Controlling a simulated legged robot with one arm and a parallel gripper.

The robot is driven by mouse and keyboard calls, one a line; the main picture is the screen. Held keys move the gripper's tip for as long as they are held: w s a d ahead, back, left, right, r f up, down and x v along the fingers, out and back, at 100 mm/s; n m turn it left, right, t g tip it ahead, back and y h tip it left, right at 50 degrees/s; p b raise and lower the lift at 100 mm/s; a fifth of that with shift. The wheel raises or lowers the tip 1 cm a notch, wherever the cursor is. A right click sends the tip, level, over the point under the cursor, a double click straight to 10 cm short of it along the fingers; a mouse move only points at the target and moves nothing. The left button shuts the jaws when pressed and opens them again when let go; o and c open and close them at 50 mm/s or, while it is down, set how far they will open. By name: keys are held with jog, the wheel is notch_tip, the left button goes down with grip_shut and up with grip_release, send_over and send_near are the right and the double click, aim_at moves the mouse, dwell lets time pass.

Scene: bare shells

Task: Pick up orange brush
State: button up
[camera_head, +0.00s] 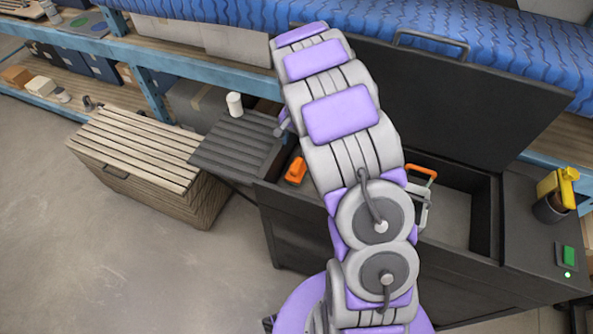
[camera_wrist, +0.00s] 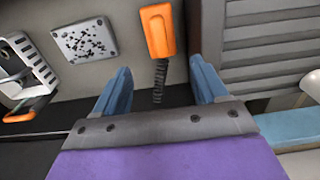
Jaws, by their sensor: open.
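The orange brush (camera_wrist: 158,30) lies in the dark chest in the wrist view, its orange body at the top and a thin dark coiled part pointing down toward my gripper. It also shows in the head view (camera_head: 296,170), left of my arm. My gripper (camera_wrist: 160,66) is open, with its two blue fingers spread wide. The coiled part lies between the fingers in the picture, with space on both sides. The orange body is beyond the fingertips. Nothing is held. In the head view my arm hides the gripper.
A white-grey tool with an orange handle (camera_head: 421,171) stands in the chest (camera_head: 340,235), and a speckled plate (camera_wrist: 85,42) lies near it. The chest's lid (camera_head: 470,105) is open.

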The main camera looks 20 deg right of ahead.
aim_at(297, 163)
notch_tip(297, 163, down, 14)
jog(key=b, duration=0.3)
jog(key=shift+a, duration=0.1)
jog(key=shift+c, duration=0.3)
jog(key=c, duration=0.8)
jog(key=shift+r, duration=0.1)
notch_tip(297, 163, up, 18)
jog(key=p, duration=0.3)
